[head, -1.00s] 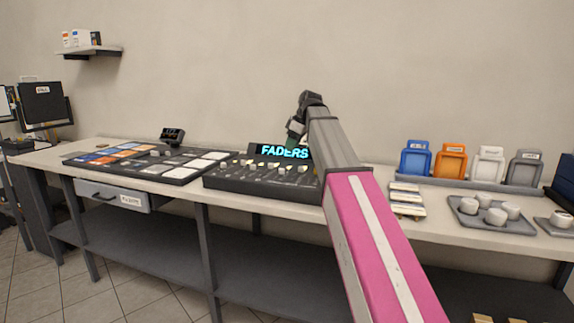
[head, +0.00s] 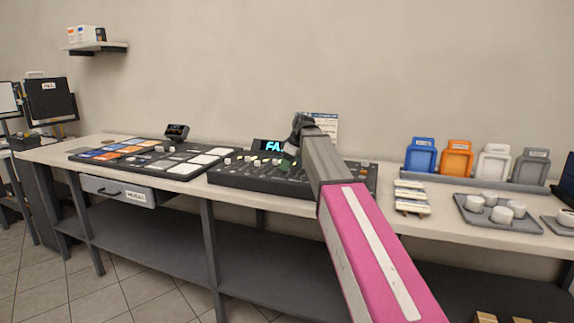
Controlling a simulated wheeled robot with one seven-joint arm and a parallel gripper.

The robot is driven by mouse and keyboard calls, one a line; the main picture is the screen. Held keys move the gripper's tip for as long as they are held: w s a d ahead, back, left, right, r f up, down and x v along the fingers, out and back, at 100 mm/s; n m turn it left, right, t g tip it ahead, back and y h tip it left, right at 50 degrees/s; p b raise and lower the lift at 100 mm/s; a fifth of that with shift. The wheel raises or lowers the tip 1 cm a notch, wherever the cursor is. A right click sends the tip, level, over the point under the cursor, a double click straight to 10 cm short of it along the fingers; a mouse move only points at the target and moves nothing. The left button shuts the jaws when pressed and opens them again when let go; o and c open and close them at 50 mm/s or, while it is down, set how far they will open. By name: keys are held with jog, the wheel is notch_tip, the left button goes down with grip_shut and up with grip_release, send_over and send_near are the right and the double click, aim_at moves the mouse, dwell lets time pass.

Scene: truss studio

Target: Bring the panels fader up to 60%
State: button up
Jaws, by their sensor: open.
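The fader console (head: 262,181) is a dark desk on the worktop with several small light caps along it. A lit sign (head: 270,146) at its back shows only the letters "FA"; my arm covers the rest. I cannot read any fader's label or tell which one is the panels fader.
Left of the console lies a pad board (head: 150,157) with orange, blue and white tiles. Right of it are a stack of pale blocks (head: 411,197), a grey tray (head: 497,214) with white knobs, and coloured holders (head: 456,158). A white sheet (head: 322,125) stands behind my arm.

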grip_shut()
jog(key=shift+w+d, duration=0.15)
jog(key=shift+w, duration=0.2)
grip_release()
jog(key=shift+r, duration=0.1)
jog(key=v, duration=1)
jog(key=shift+d+r, duration=0.2)
jog(key=shift+r, duration=0.05)
jog(key=shift+s, duration=0.1)
